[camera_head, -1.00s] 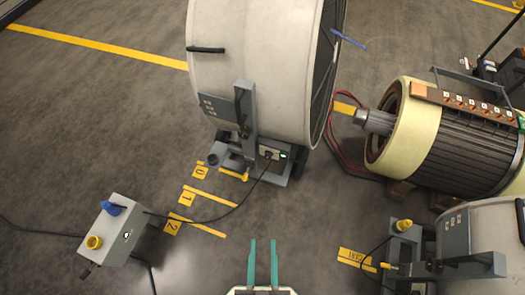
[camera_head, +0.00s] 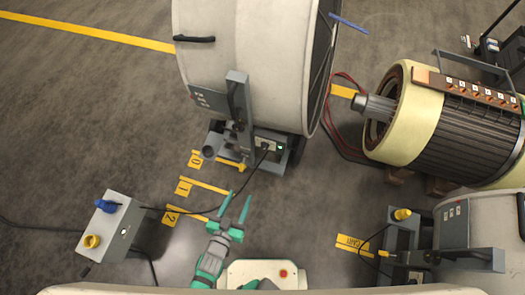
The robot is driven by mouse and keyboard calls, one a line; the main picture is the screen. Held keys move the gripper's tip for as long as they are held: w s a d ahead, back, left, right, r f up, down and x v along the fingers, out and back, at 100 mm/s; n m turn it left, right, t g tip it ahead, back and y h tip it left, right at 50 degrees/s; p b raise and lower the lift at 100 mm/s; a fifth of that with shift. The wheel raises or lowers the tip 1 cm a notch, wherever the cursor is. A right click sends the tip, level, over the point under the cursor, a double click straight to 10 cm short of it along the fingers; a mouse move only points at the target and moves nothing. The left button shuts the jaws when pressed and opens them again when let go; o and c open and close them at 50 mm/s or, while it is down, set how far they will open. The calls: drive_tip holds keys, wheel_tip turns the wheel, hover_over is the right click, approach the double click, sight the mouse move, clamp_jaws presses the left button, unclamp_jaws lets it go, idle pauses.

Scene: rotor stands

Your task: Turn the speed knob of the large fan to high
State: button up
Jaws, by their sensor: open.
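The large fan (camera_head: 245,50) is a pale drum on a grey stand (camera_head: 240,100) at the top middle. A yellow lever-like piece (camera_head: 232,164) sits low at its base, beside floor labels 0, 1 and 2. A grey box (camera_head: 118,228) at the lower left carries a blue knob (camera_head: 106,206) and a yellow knob (camera_head: 91,241). A dark cable runs between box and stand. I cannot tell which of these is the speed knob, nor its setting. My gripper (camera_head: 237,199) is open and empty, below the stand and right of the box, apart from both.
A cream motor-like rotor (camera_head: 455,135) stands at the right. A smaller drum unit (camera_head: 470,225) with a yellow knob (camera_head: 402,214) on its stand is at the lower right. The cable (camera_head: 250,185) passes close to my gripper. Floor between box and fan is mostly clear.

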drive_tip(key=w+f, duration=0.6)
drive_tip(key=w, duration=0.4)
drive_tip(key=n+h, duration=0.1)
approach(263, 149)
drive_tip(key=shift+g, duration=0.5)
drive_tip(key=x, duration=0.6)
drive_tip(key=shift+w+d, duration=0.1)
drive_tip(key=shift+w, duration=0.1)
drive_tip(key=shift+x, duration=1.3)
drive_tip(key=shift+w, duration=0.1)
drive_tip(key=shift+c, duration=0.6)
drive_tip(key=c, duration=0.9)
